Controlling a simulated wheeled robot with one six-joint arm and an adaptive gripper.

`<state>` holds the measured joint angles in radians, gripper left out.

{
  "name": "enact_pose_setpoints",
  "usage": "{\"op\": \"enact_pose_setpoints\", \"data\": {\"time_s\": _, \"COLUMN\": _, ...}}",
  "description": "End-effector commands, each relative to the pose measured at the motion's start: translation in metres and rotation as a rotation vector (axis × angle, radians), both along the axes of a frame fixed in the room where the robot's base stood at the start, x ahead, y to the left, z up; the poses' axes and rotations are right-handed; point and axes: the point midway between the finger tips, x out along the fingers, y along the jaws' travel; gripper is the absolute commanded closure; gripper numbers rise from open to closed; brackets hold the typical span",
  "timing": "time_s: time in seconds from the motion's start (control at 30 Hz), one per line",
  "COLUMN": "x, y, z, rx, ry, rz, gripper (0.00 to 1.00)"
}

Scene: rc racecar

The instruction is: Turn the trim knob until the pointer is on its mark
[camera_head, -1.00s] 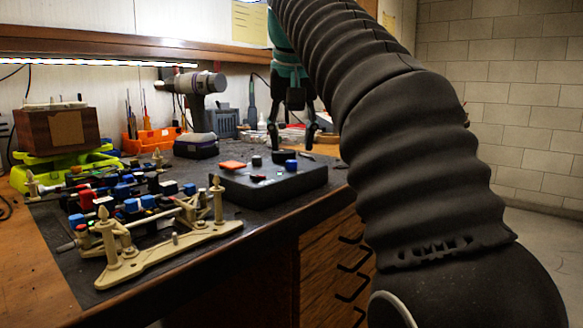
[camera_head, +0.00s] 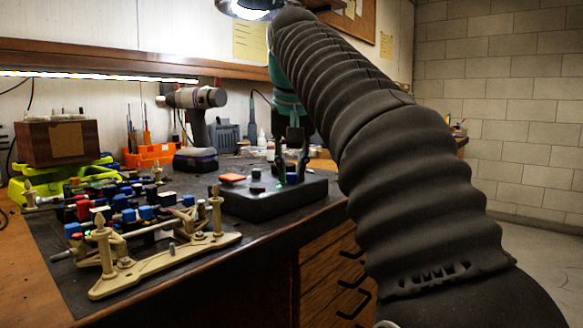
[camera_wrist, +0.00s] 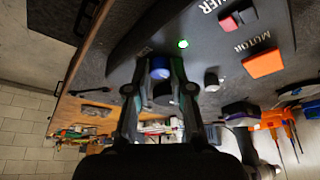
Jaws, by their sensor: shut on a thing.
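My gripper (camera_head: 292,178) points down at the right part of the dark control box (camera_head: 275,205). Its fingers are shut on a blue knob (camera_wrist: 160,68), one on each side; the blue also shows between them in the head view (camera_head: 291,178). No label for this knob is readable, but it is the one in my grip. Its pointer and mark cannot be made out, partly hidden by the fingers. A green light (camera_wrist: 183,43) glows close to it on the box.
The box also carries an orange button (camera_wrist: 263,63), a red switch (camera_wrist: 238,18) and a dark knob (camera_wrist: 211,80). A racecar chassis (camera_head: 165,265) lies at the front left. A drill (camera_head: 198,125) and orange tool holder (camera_head: 149,155) stand behind.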

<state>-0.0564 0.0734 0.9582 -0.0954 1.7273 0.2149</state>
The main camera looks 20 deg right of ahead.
Motion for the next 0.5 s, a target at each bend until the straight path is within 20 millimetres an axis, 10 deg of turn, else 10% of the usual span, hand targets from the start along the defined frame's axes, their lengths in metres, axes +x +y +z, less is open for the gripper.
{"op": "enact_pose_setpoints", "data": {"time_s": 0.5, "x": -0.0002, "y": -0.0019, "z": 0.0032, "rx": 0.001, "ry": 0.001, "rz": 0.191, "gripper": 1.0}}
